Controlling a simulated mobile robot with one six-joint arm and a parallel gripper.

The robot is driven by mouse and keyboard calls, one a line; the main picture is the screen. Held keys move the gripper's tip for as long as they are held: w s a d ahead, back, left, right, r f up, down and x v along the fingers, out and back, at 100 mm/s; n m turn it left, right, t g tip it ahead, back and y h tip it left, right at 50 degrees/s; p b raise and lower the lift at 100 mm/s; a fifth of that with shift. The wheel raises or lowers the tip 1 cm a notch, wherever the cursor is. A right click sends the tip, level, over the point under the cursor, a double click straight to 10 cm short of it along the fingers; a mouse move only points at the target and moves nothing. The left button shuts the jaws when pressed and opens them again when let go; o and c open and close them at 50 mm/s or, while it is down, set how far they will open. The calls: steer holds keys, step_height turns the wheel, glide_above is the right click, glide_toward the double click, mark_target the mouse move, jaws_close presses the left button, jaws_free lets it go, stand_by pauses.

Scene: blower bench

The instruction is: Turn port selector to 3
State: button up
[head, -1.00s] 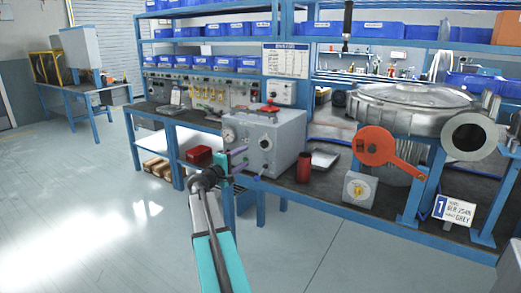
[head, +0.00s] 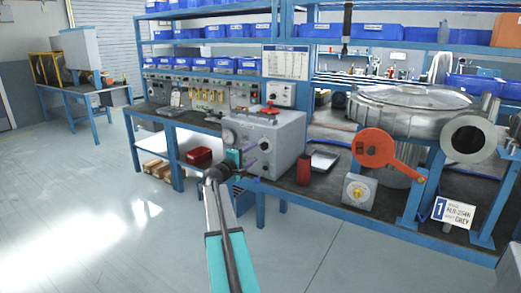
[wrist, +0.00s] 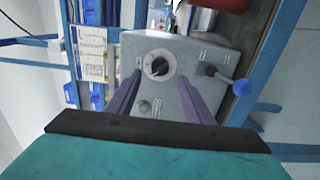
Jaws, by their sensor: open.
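A grey box (head: 285,140) stands on the bench with a gauge-like dial on its left-facing panel. In the wrist view its panel (wrist: 190,55) carries a round white dial with a black knob (wrist: 158,66), a small lower knob (wrist: 143,105) and a lever with a blue ball (wrist: 241,88). The knob on the white dial looks like the port selector, but the labels are too small to read. My gripper (head: 250,156) is open in front of this panel. In the wrist view its two purple fingers (wrist: 160,82) are spread below and either side of the dial; contact cannot be told.
A red bin (head: 198,155) sits on the left bench. A red handle (head: 270,108) tops the box. The floor at left is clear.

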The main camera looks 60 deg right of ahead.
mark_target(261, 148)
steer(key=shift+d, duration=3.35)
steer(key=c, duration=1)
